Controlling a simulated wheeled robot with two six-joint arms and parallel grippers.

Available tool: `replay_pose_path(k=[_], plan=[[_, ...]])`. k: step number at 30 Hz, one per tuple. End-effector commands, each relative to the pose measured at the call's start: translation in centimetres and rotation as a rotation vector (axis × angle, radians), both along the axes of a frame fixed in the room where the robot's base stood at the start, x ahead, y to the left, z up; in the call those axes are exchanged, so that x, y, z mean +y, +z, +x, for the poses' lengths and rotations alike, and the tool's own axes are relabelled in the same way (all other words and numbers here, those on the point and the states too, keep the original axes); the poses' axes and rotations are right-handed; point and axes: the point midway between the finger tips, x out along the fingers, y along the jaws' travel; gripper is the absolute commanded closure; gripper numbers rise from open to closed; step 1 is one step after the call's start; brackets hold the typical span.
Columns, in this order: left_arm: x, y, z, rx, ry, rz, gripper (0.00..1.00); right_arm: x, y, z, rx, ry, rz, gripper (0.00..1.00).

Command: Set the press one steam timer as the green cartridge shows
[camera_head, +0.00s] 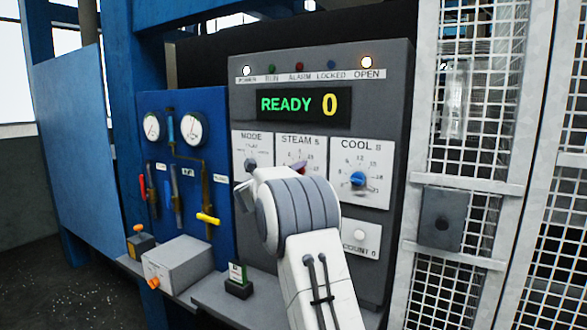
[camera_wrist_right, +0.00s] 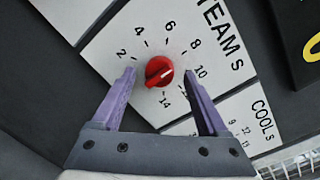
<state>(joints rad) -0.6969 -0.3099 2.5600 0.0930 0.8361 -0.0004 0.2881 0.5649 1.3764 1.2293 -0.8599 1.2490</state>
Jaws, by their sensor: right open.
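The press panel has a STEAM s dial (camera_head: 290,143) with a red knob (camera_wrist_right: 159,72), which shows large in the right wrist view. In the head view my right wrist hides much of this dial. A small green-and-white piece (camera_head: 237,272), perhaps the green cartridge, stands upright in a black holder on the ledge; its text is unreadable. My left gripper is out of view.
The display (camera_head: 303,104) reads READY 0, and the OPEN lamp (camera_head: 367,62) is lit. A MODE dial (camera_head: 251,165) and a blue COOL knob (camera_head: 358,179) flank the steam dial. A grey box (camera_head: 178,265) sits at left; a mesh guard (camera_head: 480,130) stands at right.

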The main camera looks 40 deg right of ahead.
Motion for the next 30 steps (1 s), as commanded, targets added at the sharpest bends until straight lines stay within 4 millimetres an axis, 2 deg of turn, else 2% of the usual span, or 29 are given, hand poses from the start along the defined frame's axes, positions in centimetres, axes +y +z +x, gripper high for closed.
replay_pose_path(k=[10,16,24,30], plan=[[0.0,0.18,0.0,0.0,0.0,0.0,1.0,-0.4,-0.05,0.23,0.0,0.001,0.0,0.23],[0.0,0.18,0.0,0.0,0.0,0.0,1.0,-0.36,-0.05,0.23,0.0,0.001,0.0,1.0],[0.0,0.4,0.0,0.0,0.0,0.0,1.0,-0.33,0.02,0.25,0.018,0.002,-0.007,1.0],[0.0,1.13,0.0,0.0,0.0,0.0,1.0,-0.31,0.15,0.27,0.094,0.002,-0.037,1.0]])
